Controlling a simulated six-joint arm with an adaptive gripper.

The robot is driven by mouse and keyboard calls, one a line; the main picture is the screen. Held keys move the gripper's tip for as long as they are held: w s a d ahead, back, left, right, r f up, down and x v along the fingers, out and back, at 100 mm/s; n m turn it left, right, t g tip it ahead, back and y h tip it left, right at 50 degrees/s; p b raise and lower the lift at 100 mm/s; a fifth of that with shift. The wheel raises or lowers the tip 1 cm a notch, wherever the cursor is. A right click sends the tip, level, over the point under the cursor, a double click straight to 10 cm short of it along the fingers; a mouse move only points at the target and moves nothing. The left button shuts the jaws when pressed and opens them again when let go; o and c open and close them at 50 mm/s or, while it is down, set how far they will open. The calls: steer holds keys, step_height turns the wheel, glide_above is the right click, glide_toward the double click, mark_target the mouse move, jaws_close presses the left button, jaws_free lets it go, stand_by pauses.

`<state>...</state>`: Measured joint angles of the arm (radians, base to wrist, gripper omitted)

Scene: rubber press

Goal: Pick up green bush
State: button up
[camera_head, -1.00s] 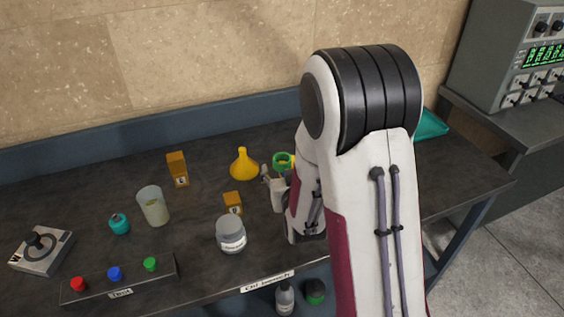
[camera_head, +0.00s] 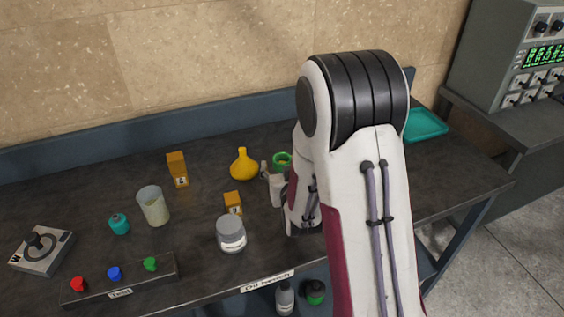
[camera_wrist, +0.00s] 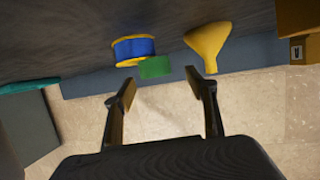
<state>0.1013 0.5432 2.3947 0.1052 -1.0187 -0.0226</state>
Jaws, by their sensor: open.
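The green bush shows as a green ring (camera_head: 282,157) on the dark bench, just left of my arm in the head view. In the wrist view the green bush (camera_wrist: 155,67) is a short green piece beyond the fingertips, between their lines. My gripper (camera_wrist: 162,88) is open, with nothing between its fingers. The green bush appears apart from both fingers. In the head view my arm hides most of the gripper.
A blue and yellow round piece (camera_wrist: 134,48) is close beside the green bush. A yellow funnel-shaped vessel (camera_head: 244,165) stands to its left in the head view. An orange block (camera_head: 233,202) and grey jar (camera_head: 231,234) are nearer. A teal tray (camera_head: 425,125) lies right.

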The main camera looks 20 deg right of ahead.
mark_target(281, 156)
steer(key=shift+d+x, duration=0.2)
steer(key=shift+x, duration=0.8)
steer(key=shift+d+x, duration=0.2)
steer(key=shift+x, duration=0.8)
steer(key=shift+w+d+f, duration=0.1)
steer(key=shift+w+f, duration=0.2)
steer(key=shift+w, duration=0.15)
steer(key=c, duration=1.2)
steer(key=shift+o, duration=0.2)
steer(key=shift+r, duration=0.25)
step_height(281, 156, up, 10)
steer(key=shift+f, duration=0.2)
